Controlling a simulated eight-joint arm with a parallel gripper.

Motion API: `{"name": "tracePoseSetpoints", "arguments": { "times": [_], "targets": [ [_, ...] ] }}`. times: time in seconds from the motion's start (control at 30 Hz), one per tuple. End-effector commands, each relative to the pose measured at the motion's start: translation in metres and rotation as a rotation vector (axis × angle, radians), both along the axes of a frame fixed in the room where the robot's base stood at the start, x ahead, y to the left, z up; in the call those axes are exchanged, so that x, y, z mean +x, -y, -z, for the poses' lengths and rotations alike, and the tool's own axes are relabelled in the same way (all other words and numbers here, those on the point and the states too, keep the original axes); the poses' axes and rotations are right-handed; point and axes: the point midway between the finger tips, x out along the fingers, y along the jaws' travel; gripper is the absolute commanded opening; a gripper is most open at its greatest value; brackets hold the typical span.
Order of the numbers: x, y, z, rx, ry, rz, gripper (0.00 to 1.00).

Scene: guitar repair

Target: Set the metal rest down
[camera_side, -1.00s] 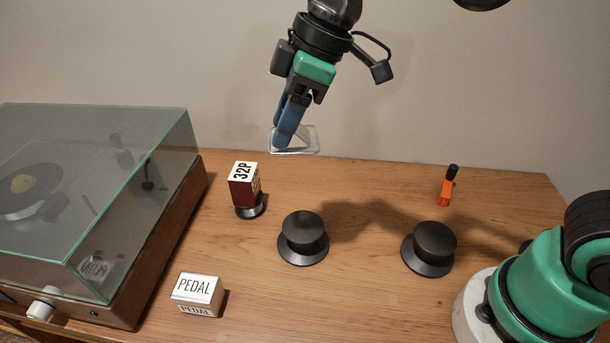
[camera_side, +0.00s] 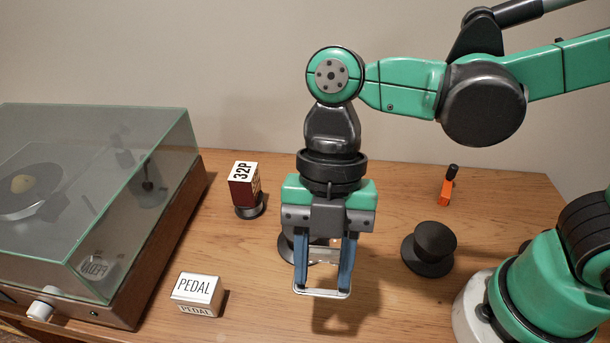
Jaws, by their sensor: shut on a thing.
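My gripper (camera_side: 324,283) points down over the front middle of the table, its two blue fingers spread to either side of the metal rest. It is shut on the metal rest (camera_side: 328,293), a thin, shiny, light grey frame whose lower bar shows at the fingertips. The rest appears to be above the wood, with a shadow below and to the right; I cannot tell the exact gap. The fingers hide part of the rest.
A black round stand (camera_side: 285,247) is mostly hidden behind my gripper. Another black stand (camera_side: 431,250) is to the right. A PEDAL box (camera_side: 196,293), a dark red 32P block (camera_side: 244,188), a covered turntable (camera_side: 100,200) and an orange item (camera_side: 446,190) stand around. The front middle of the wooden table (camera_side: 262,305) is bare.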

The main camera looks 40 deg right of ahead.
Motion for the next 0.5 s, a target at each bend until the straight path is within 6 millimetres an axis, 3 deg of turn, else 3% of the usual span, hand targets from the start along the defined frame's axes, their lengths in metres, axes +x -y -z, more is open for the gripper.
{"name": "tracePoseSetpoints", "arguments": {
  "times": [0.3, 0.5],
  "targets": [
    [0.001, 0.0, 0.059, 0.0, 0.0, 0.002, 0.0],
    [0.001, 0.0, 0.078, 0.0, 0.0, 0.003, 0.0]
  ]
}}
